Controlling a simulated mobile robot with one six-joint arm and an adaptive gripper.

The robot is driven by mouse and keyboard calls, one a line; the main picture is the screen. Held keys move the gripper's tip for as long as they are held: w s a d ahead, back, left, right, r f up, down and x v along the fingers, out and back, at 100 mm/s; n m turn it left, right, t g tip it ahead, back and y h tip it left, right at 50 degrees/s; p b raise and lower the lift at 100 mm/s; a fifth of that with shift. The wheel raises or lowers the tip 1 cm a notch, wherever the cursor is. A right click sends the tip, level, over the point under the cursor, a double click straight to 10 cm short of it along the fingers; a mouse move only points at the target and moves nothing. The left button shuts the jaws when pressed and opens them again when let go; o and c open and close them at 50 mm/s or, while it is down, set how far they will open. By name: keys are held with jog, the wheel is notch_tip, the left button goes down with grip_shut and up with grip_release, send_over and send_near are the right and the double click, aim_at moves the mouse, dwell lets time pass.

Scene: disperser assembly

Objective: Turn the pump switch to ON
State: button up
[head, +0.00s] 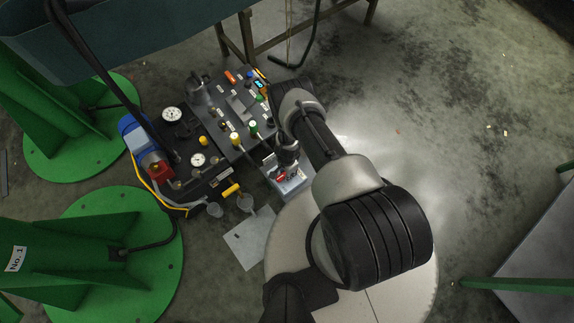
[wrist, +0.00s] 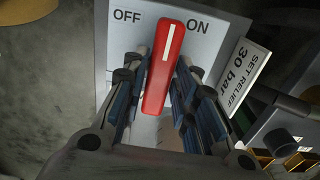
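The pump switch is a red handle (wrist: 164,70) with a white line, on a light grey plate (wrist: 220,14) marked OFF on the left and ON on the right. Its far end leans slightly right of centre, between the two labels. My gripper (wrist: 163,58) straddles the handle, one finger on each side. The fingers are partly open, with narrow gaps visible beside the handle; the right fingertip is very close to it. In the head view, the switch (head: 281,177) shows small and red on its box, below my gripper (head: 287,168), partly covered by my arm.
A "SET RELIEF 30 bar" label (wrist: 242,76) stands right of the switch plate. In the head view, a dark panel (head: 215,125) with gauges, knobs and valves lies left of my gripper. A blue and red pump unit (head: 147,150) sits farther left. Open floor lies right.

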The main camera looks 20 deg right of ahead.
jog(key=shift+o, duration=1.4)
